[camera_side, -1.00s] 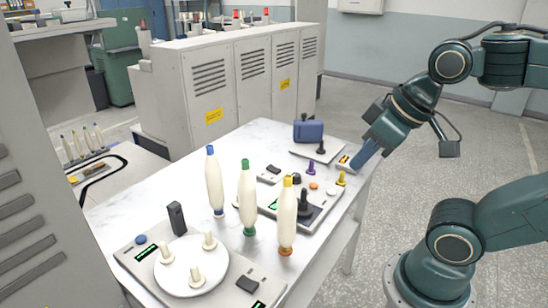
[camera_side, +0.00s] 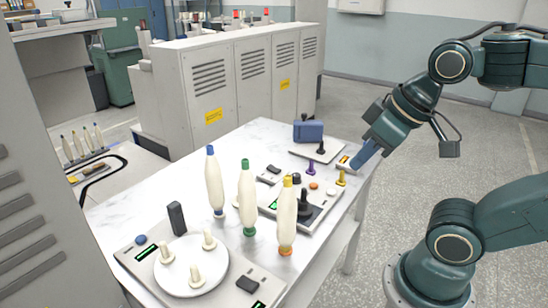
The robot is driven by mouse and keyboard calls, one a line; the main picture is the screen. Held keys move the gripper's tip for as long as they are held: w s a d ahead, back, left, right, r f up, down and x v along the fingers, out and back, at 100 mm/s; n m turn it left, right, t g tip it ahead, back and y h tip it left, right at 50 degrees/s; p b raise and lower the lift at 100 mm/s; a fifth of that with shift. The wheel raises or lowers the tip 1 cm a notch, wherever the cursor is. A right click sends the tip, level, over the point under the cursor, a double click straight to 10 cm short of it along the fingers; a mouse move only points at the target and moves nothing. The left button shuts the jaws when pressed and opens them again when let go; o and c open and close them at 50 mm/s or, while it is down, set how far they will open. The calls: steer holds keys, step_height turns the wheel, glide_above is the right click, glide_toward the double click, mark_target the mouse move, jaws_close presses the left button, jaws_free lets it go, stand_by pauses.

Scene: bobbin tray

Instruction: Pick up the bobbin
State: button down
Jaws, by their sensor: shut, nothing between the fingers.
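Three cream bobbins stand upright in a row on the white marbled table (camera_side: 150,205). One is the blue-tipped bobbin (camera_side: 214,182), one the green-tipped bobbin (camera_side: 247,198), and one the yellow-tipped bobbin (camera_side: 287,217). My gripper (camera_side: 362,160) is shut and empty at the table's far right edge, pointing down and left.
A control panel with a black joystick (camera_side: 305,203) lies behind the yellow-tipped bobbin. A blue box (camera_side: 308,131) sits on another panel at the back. A black upright block (camera_side: 177,217) stands near the plate. Grey cabinets (camera_side: 240,85) stand behind.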

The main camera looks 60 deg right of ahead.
steer(key=c, duration=0.7)
jaws_free()
steer(key=w+n+g+y, duration=0.1)
steer(key=w+n+y, duration=0.45)
steer(key=w, duration=1.75)
steer(key=w+d+f+n+y, duration=0.1)
steer(key=w+d+f+n, duration=0.1)
steer(key=w+d+f, duration=0.1)
steer(key=w+d+f+n+y, duration=0.2)
steer(key=w+d+f+n, duration=0.1)
steer(key=f, duration=0.4)
steer(key=w+d+f+n+y, duration=0.2)
steer(key=w+d+f+n, duration=0.1)
steer(key=w+d+f, duration=0.2)
steer(key=shift+w+d+f, duration=0.1)
steer(key=shift+d+f, duration=0.2)
steer(key=shift+d, duration=0.1)
